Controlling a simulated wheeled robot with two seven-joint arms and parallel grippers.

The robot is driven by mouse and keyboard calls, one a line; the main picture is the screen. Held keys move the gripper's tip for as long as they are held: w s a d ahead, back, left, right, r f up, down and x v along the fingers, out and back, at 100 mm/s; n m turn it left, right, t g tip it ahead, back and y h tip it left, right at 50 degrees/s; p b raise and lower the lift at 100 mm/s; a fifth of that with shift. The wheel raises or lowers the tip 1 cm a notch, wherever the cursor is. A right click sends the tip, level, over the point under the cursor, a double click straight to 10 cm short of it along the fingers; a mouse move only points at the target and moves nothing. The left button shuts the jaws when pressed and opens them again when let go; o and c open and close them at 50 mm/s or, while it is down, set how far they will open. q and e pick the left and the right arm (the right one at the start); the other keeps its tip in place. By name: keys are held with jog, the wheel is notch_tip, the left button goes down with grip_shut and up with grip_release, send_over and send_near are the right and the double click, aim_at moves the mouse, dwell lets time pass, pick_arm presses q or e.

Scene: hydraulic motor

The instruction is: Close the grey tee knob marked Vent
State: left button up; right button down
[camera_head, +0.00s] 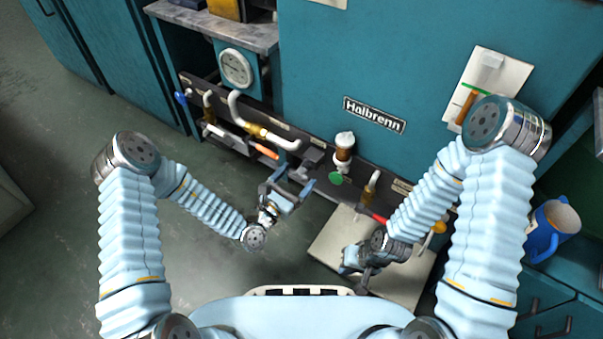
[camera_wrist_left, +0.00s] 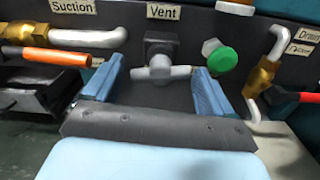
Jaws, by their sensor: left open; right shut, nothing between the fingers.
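The grey tee knob (camera_wrist_left: 160,72) sits on a dark square block under the Vent label (camera_wrist_left: 163,12) in the left wrist view. Its crossbar lies about level across the picture. My left gripper (camera_head: 287,186) is open in front of the dark panel in the head view. In the left wrist view its two blue fingers stand left and right of the knob, with gaps on both sides, so I see no grip on it. My right gripper (camera_head: 352,265) is shut and empty, low over the pale floor plate.
Left of the knob is an orange-handled valve (camera_wrist_left: 55,55) under the Suction label. Close on the right are a green round cap (camera_wrist_left: 222,58) and a brass fitting (camera_wrist_left: 262,75) with a red handle (camera_wrist_left: 308,97).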

aim_at(298, 176)
pick_arm(q)
jog(key=shift+x, duration=1.5)
jog(key=c, duration=0.8)
jog(key=shift+r+m+p, duration=0.3)
jog(key=shift+m+p, duration=0.3)
jog(key=shift+p, duration=0.55)
jog(key=shift+c, duration=0.2)
jog(key=shift+f+m+p, duration=0.25)
jog(key=shift+m+p, duration=0.15)
jog(key=shift+f, duration=0.1)
jog(key=o, duration=0.8)
jog(key=shift+o, duration=0.2)
